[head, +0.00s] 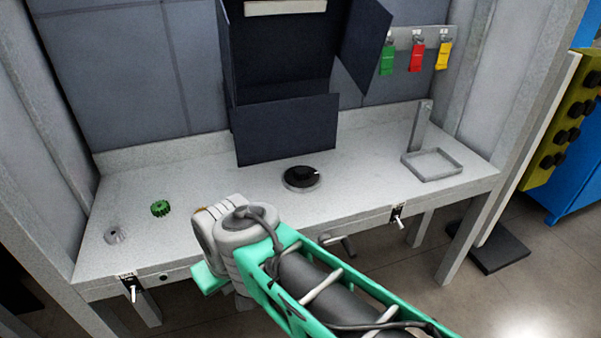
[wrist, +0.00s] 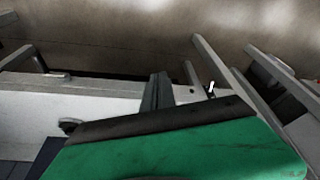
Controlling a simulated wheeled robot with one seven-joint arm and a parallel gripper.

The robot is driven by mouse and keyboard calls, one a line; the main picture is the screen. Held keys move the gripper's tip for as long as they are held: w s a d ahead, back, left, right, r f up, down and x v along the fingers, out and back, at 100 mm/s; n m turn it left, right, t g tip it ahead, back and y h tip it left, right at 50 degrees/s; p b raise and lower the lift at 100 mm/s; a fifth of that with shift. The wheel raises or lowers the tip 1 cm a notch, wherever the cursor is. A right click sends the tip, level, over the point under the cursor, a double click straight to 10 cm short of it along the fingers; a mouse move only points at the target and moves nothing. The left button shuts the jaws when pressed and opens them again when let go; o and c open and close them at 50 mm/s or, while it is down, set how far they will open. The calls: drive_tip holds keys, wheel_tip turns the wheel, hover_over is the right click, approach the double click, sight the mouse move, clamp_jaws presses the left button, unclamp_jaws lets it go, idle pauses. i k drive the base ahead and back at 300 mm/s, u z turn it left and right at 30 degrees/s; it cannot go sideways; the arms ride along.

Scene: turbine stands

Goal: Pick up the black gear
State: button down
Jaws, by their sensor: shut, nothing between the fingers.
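A black round piece (head: 301,178) with a small white mark lies flat on the grey workbench (head: 225,185), near its middle. It is the only round black piece I make out on the bench top, but I cannot tell whether it has gear teeth. My gripper shows in the wrist view as two dark fingers (wrist: 157,92) close together, with nothing between them. In the head view my wrist covers the fingers, near the bench's front edge, to the left of and nearer than the black piece. I see no contact between them.
A green gear (head: 160,208) and a grey gear (head: 115,235) lie on the bench's left part. A dark open cabinet (head: 285,130) stands behind the black piece. A grey square tray (head: 456,168) with an upright post is at right. Toggle switches (head: 398,215) line the front edge.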

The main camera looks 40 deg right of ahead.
sight(300, 173)
drive_tip(key=z, duration=0.95)
drive_tip(key=i, duration=1.05)
drive_tip(key=u, duration=2.25)
